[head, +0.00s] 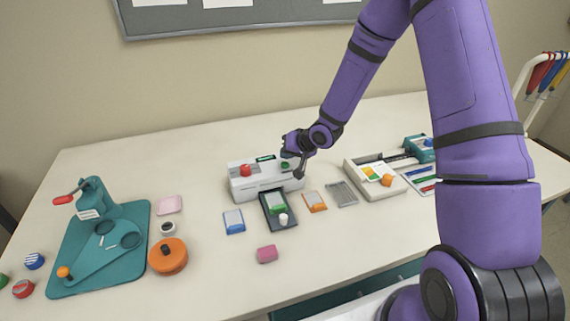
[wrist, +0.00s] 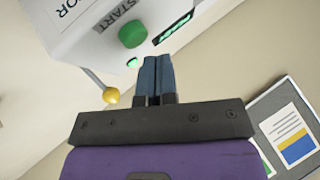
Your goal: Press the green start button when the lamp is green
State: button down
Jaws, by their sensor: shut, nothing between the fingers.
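The white laminator (head: 262,187) stands mid-table, with a red knob (head: 245,170) on its left and the green start button (head: 285,165) on its right. In the wrist view the round green button (wrist: 133,35) sits beside the word START. A small spot glows bright green (wrist: 132,63) on the edge near it, seemingly the lamp. A dark display (wrist: 174,38) shows green lit text, too slanted to read surely. My gripper (head: 301,172) is shut and empty at the laminator's right end. In the wrist view its fingertips (wrist: 156,58) are just short of the button, seemingly apart from it.
A yellow-tipped lever (wrist: 111,96) sticks out near my fingers. In front of the laminator lie a dark tray (head: 278,222), a blue-white card (head: 234,221) and a pink block (head: 267,254). A teal press (head: 105,225) is at left, a white tray (head: 375,190) at right.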

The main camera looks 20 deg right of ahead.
jog(key=shift+f, duration=0.15)
dwell(0.4)
jog(key=shift+f, duration=0.25)
